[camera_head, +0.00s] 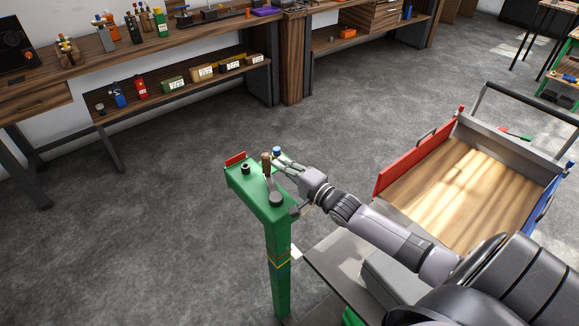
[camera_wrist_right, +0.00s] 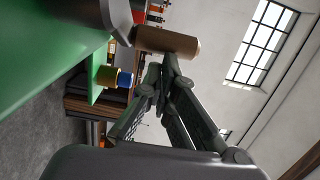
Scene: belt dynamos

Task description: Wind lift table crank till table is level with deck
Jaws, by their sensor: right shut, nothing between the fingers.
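The crank has a brown wooden handle (camera_head: 266,163) that stands upright on an arm above the green post's top plate (camera_head: 251,183). The crank hub (camera_head: 276,198) is a dark round piece on that plate. My right gripper (camera_head: 279,162) is beside the handle, on its right. In the wrist view the fingers (camera_wrist_right: 158,72) are closed together and empty, with the handle (camera_wrist_right: 168,42) just beyond the tips; I cannot tell whether they touch. A dark flat top (camera_head: 335,262) beside the post may be the lift table; my arm partly hides it. My left gripper is out of view.
A blue-capped knob (camera_head: 277,151), a black knob (camera_head: 245,168) and a red plate (camera_head: 235,159) are on the post head. A cart with a wooden deck (camera_head: 455,180) and red side (camera_head: 412,163) stands right. Workbenches line the back; floor left is clear.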

